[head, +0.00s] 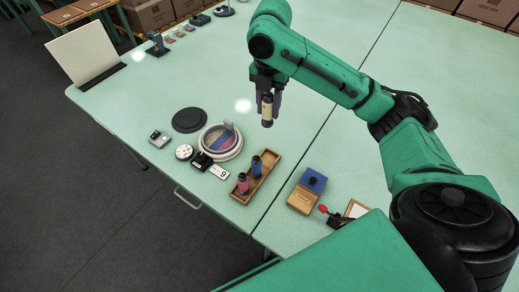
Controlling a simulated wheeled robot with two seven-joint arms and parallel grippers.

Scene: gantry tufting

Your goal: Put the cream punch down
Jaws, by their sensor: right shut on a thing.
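The cream punch (267,109) is a small upright cylinder with a pale cream body and a dark lower end. My right gripper (268,97) is shut on it, with the fingers on either side of its upper part. It appears held above the green table, behind and to the right of a long wooden tray (262,182). In that tray stand a punch with a pink band (243,184) and one with a blue band (256,167). My left gripper is not in view.
A round hoop with a coloured disc (221,142) lies left of the tray, near a black disc (189,120) and several small items. The table's (350,110) middle is clear.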

